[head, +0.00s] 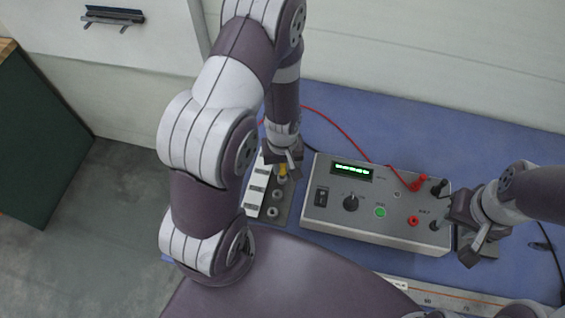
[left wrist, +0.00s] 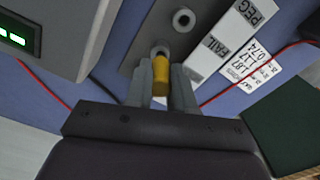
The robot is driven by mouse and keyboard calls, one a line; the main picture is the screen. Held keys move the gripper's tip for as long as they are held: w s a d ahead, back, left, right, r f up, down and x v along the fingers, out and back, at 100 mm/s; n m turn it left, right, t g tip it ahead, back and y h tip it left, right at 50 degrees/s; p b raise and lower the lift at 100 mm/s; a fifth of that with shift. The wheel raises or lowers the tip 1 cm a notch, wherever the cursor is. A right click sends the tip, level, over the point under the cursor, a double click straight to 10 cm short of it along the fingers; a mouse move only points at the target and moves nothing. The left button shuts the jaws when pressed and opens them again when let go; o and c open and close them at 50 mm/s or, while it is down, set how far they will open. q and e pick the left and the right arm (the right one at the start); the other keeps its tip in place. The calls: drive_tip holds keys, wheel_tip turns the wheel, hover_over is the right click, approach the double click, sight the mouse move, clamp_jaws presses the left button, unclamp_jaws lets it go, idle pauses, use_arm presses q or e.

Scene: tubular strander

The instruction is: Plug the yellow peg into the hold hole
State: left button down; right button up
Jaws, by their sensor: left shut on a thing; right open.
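The yellow peg (head: 283,171) is held in my left gripper (head: 285,160), over the grey plate (head: 265,221). In the left wrist view the peg (left wrist: 160,76) is between the two fingers of my left gripper (left wrist: 162,88). A round socket (left wrist: 160,50) lies right at its far end, partly hidden; I cannot tell whether the peg is in it. Another socket (left wrist: 183,18) is empty. The head view shows empty sockets nearer me (head: 273,212). Which one is the hold hole cannot be read. My right gripper (head: 462,228) is open at the meter's right end.
A grey meter box (head: 375,217) with a green display stands right of the plate on the blue table (head: 450,130). Red and black leads run behind it. White labels (left wrist: 215,48) reading PEG and FAIL lie along the plate. A ruler strip (head: 440,298) lies at the front.

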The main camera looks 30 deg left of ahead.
use_arm(q)
drive_tip(key=shift+f+b, duration=0.85)
drive_tip(key=shift+f, duration=0.4)
drive_tip(key=c, duration=0.9)
unclamp_jaws()
wheel_tip(320, 180, up, 13)
drive_tip(key=shift+f+b, duration=0.15)
drive_tip(key=shift+b, duration=0.3)
drive_tip(key=shift+s+f+m, duration=0.1)
drive_tip(key=shift+s+m, duration=0.15)
drive_tip(key=shift+m, duration=0.45)
drive_tip(key=shift+s+d+r+m+t+b, duration=0.25)
drive_tip(key=shift+s+d+r+m, duration=0.25)
drive_tip(key=shift+m, duration=0.5)
drive_tip(key=shift+s+d+r+m+t+b, duration=0.2)
drive_tip(key=shift+s+d+r+m, duration=0.25)
drive_tip(key=shift+s+m, duration=0.45)
drive_tip(key=shift+s+d+r+m+t+b, duration=0.15)
drive_tip(key=shift+s+d+r+m+t, duration=0.15)
drive_tip(key=shift+s+r+m, duration=0.55)
